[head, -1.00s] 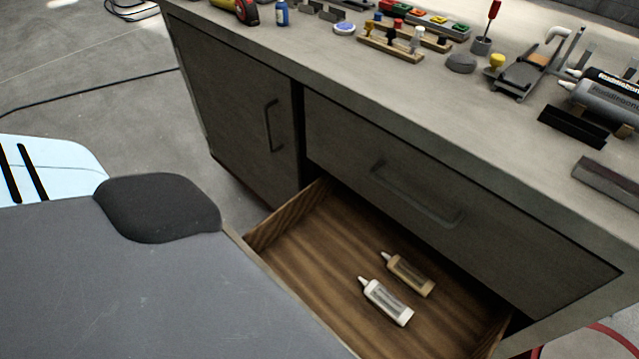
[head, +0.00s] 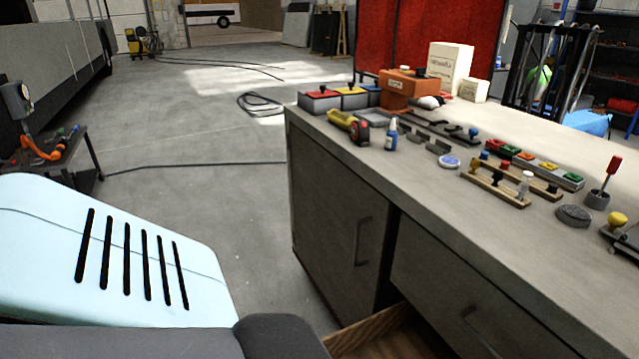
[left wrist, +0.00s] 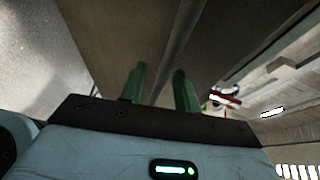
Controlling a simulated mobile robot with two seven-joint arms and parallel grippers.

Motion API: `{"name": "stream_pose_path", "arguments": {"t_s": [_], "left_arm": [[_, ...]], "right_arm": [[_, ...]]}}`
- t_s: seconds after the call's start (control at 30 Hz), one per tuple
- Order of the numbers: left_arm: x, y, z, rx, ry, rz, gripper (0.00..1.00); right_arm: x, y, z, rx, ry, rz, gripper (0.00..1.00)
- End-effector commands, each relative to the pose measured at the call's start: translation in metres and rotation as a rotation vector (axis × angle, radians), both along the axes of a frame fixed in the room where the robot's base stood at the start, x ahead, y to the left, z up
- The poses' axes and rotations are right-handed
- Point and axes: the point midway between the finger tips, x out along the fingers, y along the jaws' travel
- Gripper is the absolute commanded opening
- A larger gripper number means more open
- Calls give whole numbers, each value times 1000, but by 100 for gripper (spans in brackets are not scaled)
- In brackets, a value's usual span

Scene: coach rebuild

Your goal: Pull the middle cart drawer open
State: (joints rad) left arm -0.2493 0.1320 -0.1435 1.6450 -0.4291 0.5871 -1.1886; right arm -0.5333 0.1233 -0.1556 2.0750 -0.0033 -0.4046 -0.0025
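In the head view, a dark small cart or stand (head: 82,150) is at the far left, partly behind my light blue body shell; I cannot make out drawers on it. A grey workbench (head: 330,185) on the right has a door with a bar handle (head: 363,240). Right of the door is a drawer front (head: 440,285) with its own handle (head: 480,332), cut off by the lower edge. Below it, a wooden drawer (head: 385,340) stands open. My left gripper (left wrist: 159,72) shows only in its wrist view, its green fingers apart and empty, near grey panels. My right gripper is not seen.
A black cable (head: 200,164) lies on the concrete floor. The floor (head: 200,130) between cart and bench is mostly clear.

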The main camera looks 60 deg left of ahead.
Motion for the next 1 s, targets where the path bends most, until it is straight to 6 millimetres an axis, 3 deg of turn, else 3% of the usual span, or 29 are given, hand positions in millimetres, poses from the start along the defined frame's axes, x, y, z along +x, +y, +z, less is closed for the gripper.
{"name": "stream_pose_path", "arguments": {"t_s": [0.27,0.7,1.0], "left_arm": [[-5,2,0,0,2,0,32],[-60,27,12,1,2,0,32],[-70,32,15,0,-1,0,32]], "right_arm": [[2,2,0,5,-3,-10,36],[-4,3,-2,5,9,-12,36],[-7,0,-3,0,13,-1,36]]}}
